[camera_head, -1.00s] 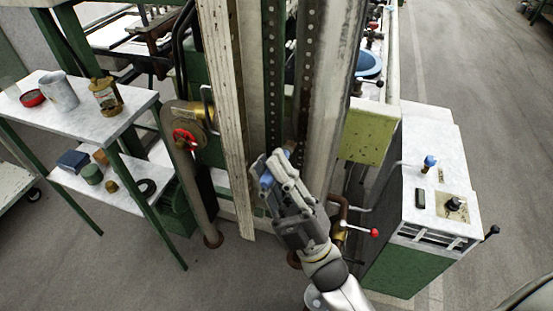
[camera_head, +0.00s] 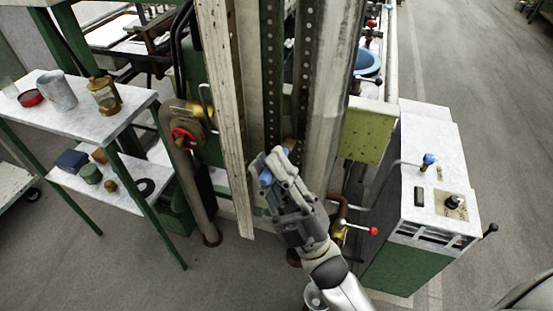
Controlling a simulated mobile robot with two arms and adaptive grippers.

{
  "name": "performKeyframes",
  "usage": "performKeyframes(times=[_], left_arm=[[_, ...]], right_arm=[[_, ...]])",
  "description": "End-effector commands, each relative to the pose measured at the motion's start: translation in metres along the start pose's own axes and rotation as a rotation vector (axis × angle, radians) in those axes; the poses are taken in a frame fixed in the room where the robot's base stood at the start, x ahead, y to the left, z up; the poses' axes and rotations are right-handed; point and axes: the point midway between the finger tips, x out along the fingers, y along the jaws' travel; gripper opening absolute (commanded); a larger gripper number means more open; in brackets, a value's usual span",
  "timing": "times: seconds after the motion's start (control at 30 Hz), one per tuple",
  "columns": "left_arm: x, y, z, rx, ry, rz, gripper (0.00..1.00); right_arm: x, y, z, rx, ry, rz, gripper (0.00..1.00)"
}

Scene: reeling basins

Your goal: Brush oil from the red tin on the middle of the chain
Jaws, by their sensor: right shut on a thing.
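The red tin (camera_head: 31,98) is a small, low round tin on the upper white shelf at the far left. The chain seems to be one of the dark vertical strips with dots (camera_head: 302,65) in the tall column at the centre; I cannot tell which strip it is. My right gripper (camera_head: 271,166) is in front of the lower part of this column, pointing up. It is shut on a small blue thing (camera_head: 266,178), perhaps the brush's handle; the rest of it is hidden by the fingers. I cannot tell whether it touches the chain. My left gripper is out of view.
A grey mug (camera_head: 58,91) and a brass-and-glass oiler (camera_head: 104,96) stand near the tin. A pale vertical board (camera_head: 227,130) is left of the column. A green box (camera_head: 367,133) and a white-topped cabinet (camera_head: 432,165) stand to the right.

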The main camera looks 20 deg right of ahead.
Motion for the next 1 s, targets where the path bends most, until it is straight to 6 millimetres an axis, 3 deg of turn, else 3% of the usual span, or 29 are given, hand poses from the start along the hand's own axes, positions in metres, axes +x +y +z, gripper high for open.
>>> performKeyframes(times=[0.5,1.0], left_arm=[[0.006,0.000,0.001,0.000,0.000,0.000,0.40],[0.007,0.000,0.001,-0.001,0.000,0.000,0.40]], right_arm=[[0.015,0.010,0.052,-0.001,0.001,0.000,0.00],[0.018,0.013,0.061,0.000,0.000,0.000,0.00]])
